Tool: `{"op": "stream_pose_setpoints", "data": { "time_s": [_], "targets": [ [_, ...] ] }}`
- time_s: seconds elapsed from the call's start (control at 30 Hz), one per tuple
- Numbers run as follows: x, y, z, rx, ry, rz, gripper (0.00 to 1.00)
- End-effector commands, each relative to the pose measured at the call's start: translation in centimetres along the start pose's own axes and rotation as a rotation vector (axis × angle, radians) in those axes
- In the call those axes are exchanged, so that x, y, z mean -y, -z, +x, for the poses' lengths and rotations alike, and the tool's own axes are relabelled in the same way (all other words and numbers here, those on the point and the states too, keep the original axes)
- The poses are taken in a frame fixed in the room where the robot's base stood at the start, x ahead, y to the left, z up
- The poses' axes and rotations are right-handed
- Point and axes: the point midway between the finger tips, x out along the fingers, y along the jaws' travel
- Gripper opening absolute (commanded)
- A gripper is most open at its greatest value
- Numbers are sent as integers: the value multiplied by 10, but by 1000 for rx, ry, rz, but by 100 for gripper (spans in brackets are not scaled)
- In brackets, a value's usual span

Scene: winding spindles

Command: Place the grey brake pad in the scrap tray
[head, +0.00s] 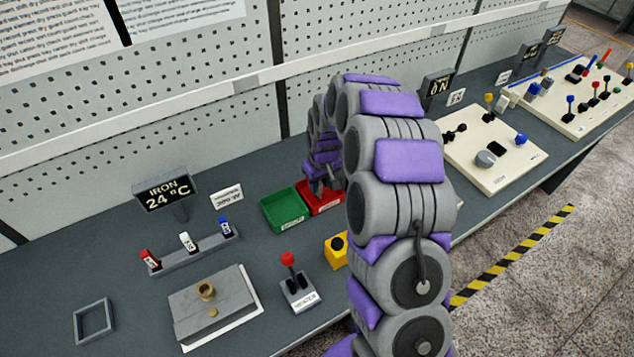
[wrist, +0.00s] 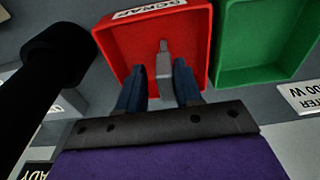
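The red tray (wrist: 110,43) lies below my gripper (wrist: 160,84) in the wrist view; its label is upside down and hard to read. The red tray also shows in the head view (head: 329,204), partly behind my arm. A grey piece (wrist: 164,66), which looks like the brake pad, is between the two blue fingers and fills the gap between them. Its narrow end points away over the tray's floor. Whether it touches the floor is unclear. In the head view my gripper (head: 320,186) is at the red tray, and the pad cannot be made out.
A green tray (head: 284,210) stands directly left of the red tray in the head view. A yellow box with a black button (head: 336,250) and a red-knobbed lever (head: 288,260) are nearer. Control panels (head: 490,150) are to the right. The perforated wall stands behind the bench.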

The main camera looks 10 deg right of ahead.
Motion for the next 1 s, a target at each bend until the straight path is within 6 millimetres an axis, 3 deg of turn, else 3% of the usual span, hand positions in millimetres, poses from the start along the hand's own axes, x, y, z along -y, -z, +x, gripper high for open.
{"op": "stream_pose_setpoints", "data": {
  "time_s": [0.1,0.53,0.77,1.0],
  "targets": [
    [1,0,0,0,-2,0,46],
    [3,2,-10,-2,-5,-1,46],
    [1,1,-46,-2,-3,-1,46],
    [2,3,-96,-4,-6,-1,46]
  ]
}}
